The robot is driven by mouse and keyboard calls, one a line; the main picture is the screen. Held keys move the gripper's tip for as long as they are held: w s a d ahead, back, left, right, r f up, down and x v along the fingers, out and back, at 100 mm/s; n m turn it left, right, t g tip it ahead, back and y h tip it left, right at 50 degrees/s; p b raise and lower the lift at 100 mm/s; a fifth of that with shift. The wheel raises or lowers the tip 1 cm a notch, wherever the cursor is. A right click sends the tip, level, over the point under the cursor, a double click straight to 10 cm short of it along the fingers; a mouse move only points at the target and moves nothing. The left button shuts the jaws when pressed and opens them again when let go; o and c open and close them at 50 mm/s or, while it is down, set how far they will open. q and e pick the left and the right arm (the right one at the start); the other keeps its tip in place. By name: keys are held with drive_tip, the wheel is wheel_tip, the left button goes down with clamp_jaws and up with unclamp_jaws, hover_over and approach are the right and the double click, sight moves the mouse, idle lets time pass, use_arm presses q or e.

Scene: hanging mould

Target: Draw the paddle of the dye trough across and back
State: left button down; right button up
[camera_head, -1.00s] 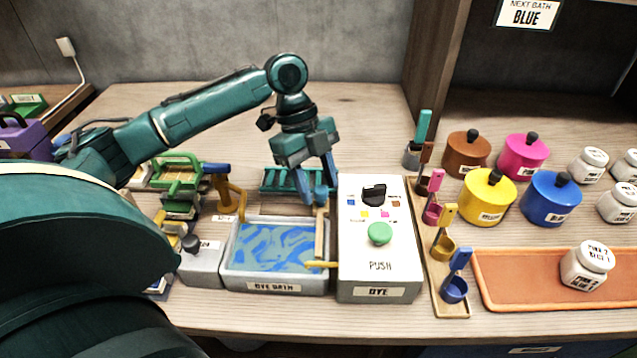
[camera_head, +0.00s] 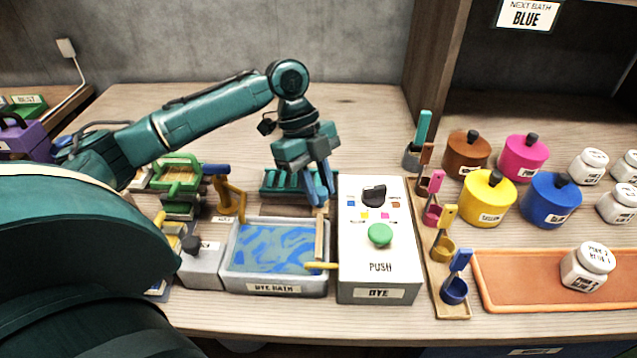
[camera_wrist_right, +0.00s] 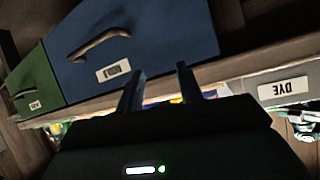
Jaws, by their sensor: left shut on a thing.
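The dye trough (camera_head: 275,288) is a grey tray labelled DYE BATH, with blue and grey swirled liquid (camera_head: 272,247) in it. Its paddle (camera_head: 320,236) is a pale wooden bar at the right end of the trough. My left gripper (camera_head: 321,200) points down at the far right corner of the trough and is shut on the paddle's far end, which its fingers mostly hide. My right gripper (camera_wrist_right: 160,68) shows only in the right wrist view. Its two fingers are apart with nothing between them, in front of the bench edge.
The dye dispenser (camera_head: 378,250), with a green push button and a yellow spout, stands close to the trough's right. A grey block (camera_head: 200,262) adjoins its left. A teal rack (camera_head: 283,181) lies behind. Scoops, coloured pots and an orange tray (camera_head: 515,280) fill the right.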

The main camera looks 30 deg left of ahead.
use_arm(q)
drive_tip(key=s+a+p, duration=0.1)
drive_tip(key=a, duration=0.1)
drive_tip(key=s+a, duration=0.2)
drive_tip(key=a, duration=0.1)
drive_tip(key=s+a+p, duration=0.1)
drive_tip(key=s+a, duration=0.1)
drive_tip(key=a, duration=0.1)
drive_tip(key=shift+p, duration=0.35)
drive_tip(key=shift+w, duration=0.1)
use_arm(e)
drive_tip(key=shift+s+d+r+n, duration=0.15)
drive_tip(key=shift+r+n, duration=0.25)
drive_tip(key=shift+r, duration=0.25)
use_arm(q)
drive_tip(key=c, duration=1.2)
unclamp_jaws()
drive_tip(key=shift+a, duration=0.1)
use_arm(e)
drive_tip(key=shift+r, duration=0.1)
